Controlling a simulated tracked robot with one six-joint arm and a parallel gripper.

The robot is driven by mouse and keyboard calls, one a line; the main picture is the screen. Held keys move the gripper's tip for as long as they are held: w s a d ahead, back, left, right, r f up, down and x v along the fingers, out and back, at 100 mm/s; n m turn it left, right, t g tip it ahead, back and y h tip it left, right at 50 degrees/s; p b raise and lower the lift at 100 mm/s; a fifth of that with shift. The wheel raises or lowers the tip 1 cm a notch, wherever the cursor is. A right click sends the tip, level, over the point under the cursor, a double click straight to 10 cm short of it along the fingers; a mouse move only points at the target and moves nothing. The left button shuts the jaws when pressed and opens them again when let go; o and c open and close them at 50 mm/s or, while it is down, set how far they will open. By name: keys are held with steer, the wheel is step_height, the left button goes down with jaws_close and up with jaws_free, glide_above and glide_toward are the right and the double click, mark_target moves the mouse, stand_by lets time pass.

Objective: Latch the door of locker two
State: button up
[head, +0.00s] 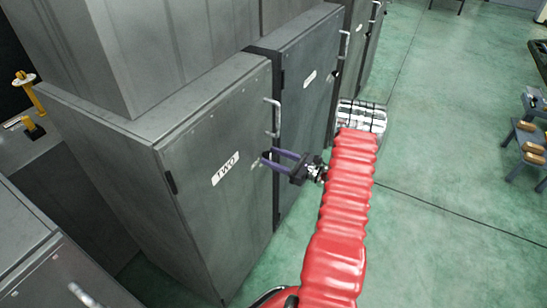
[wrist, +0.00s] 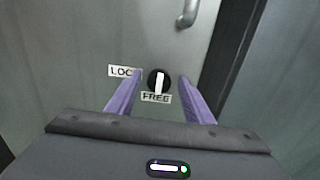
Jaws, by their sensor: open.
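The door of locker two (head: 205,205) is grey, carries a "TWO" label and stands flush in its frame. In the wrist view the same door (wrist: 90,40) shows a round black latch knob (wrist: 158,80) with a white bar standing upright, pointing at the "FREE" label (wrist: 156,97). A "LOC…" label (wrist: 121,71), partly covered by a finger, is to the knob's left. My gripper (head: 266,158) is open, its purple fingers pointing at the door beside the handle. In the wrist view the knob appears between the fingertips (wrist: 160,78); I cannot tell whether they touch it.
A metal door handle (head: 273,117) is above my gripper; it also shows at the top of the wrist view (wrist: 187,14). Another grey locker (head: 305,85) adjoins on the right. Green floor (head: 440,140) is clear to the right, with a stool (head: 528,140) at the far edge.

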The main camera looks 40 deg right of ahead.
steer(key=shift+w+a, duration=0.1)
steer(key=shift+w, duration=0.1)
steer(key=shift+c, duration=0.5)
steer(key=c, duration=0.9)
